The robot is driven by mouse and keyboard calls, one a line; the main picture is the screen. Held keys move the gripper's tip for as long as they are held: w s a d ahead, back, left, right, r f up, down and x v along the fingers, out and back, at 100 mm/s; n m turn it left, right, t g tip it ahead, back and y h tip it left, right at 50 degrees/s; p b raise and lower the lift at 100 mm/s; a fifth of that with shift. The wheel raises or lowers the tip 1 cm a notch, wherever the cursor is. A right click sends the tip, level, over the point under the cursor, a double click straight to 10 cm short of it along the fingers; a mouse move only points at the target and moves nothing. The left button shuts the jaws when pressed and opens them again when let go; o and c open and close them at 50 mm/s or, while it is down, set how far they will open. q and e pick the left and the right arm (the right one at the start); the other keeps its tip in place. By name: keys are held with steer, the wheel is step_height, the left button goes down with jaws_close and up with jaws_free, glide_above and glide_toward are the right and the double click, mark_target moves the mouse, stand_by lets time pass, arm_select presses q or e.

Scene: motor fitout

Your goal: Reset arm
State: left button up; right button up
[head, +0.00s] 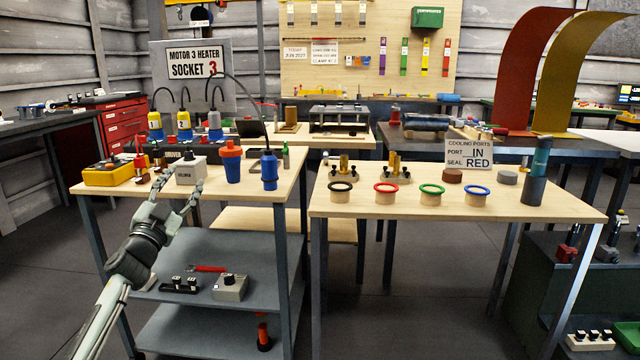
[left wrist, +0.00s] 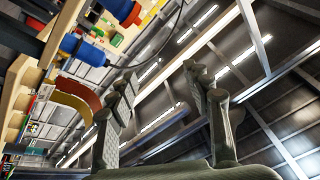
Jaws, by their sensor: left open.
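My left gripper (head: 176,190) is open and empty in the head view. My right gripper is in neither view.
The right table (head: 400,207) carries several coloured rings and a sign (head: 469,158). A floor gap lies between the tables.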

arm_select(q)
steer(key=a+f+n+g+y, duration=0.75)
steer(key=a+f, duration=0.25)
steer(key=f, duration=0.4)
steer(key=s+d+f+g+h, duration=0.1)
steer(key=s+d+f+g, duration=0.1)
steer(key=s+f, duration=0.6)
steer(key=s+d+f+m+g+h, duration=0.15)
steer(key=s+f, duration=0.35)
steer(key=f, duration=0.7)
steer(key=s+d+f+g, duration=0.3)
steer(key=s+f, duration=0.3)
steer(key=f, duration=0.4)
steer(key=s+d+f+g, duration=0.2)
steer(key=s+f, duration=0.4)
steer(key=s, duration=0.5)
steer(key=s+d+f+g+h, duration=0.1)
steer(key=s+d+f, duration=0.1)
steer(key=s+f, duration=0.4)
steer(key=s+d+f+g, duration=0.2)
steer(key=s+f, duration=0.4)
steer(key=s, duration=1)
steer(key=shift+s+d+g+h, duration=0.3)
steer(key=shift+s+d, duration=0.1)
steer(key=shift+d, duration=0.1)
steer(key=shift+f, duration=0.1)
